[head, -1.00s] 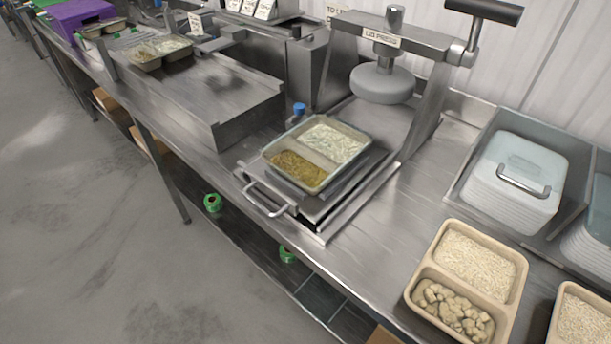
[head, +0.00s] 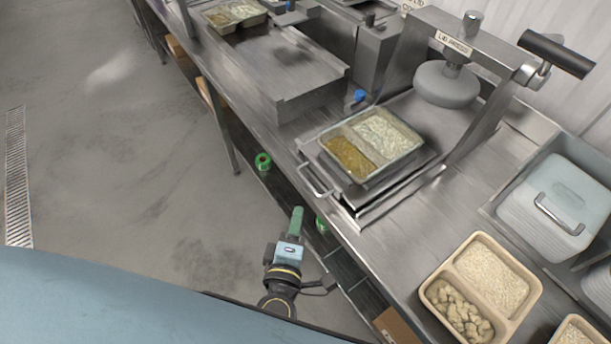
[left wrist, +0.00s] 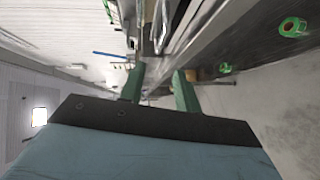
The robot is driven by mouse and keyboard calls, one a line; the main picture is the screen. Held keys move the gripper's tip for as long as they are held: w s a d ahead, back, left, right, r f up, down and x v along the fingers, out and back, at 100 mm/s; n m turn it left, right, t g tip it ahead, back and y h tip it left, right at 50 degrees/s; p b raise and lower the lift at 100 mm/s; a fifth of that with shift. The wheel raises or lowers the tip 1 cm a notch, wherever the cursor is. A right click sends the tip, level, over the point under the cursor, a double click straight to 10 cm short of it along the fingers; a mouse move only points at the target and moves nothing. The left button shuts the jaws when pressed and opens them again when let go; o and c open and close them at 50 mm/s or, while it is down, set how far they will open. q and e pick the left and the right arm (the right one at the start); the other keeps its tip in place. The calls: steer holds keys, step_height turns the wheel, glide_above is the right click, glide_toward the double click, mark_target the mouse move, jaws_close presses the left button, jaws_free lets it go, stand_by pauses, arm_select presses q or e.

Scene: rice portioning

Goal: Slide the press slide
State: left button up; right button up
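The press slide (head: 345,205) is a flat metal plate with a bar handle (head: 315,184) at its front edge. It is pulled out toward the front of the counter, clear of the round press head (head: 446,84). A two-compartment tray (head: 371,146) with yellowish food and rice sits on it. My left gripper (head: 296,222) is below and left of the handle, apart from it, in front of the counter. In the left wrist view its two green fingers (left wrist: 158,84) are spread with nothing between them. My right gripper is not in view.
The lid press frame (head: 490,95) with a black lever (head: 556,53) stands behind the slide. A bin of lids (head: 560,200) and a beige tray (head: 481,290) are at the right. A metal box platform (head: 285,75) stands at the left. The floor in front is open.

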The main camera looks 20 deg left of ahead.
mark_target(305, 179)
arm_select(q)
steer(key=w, duration=0.4)
steer(key=w+a+f, duration=0.1)
steer(key=w, duration=0.7)
steer(key=shift+w+a+f, duration=0.3)
steer(key=shift+a+f, duration=0.05)
steer(key=shift+f, duration=0.05)
jaws_close()
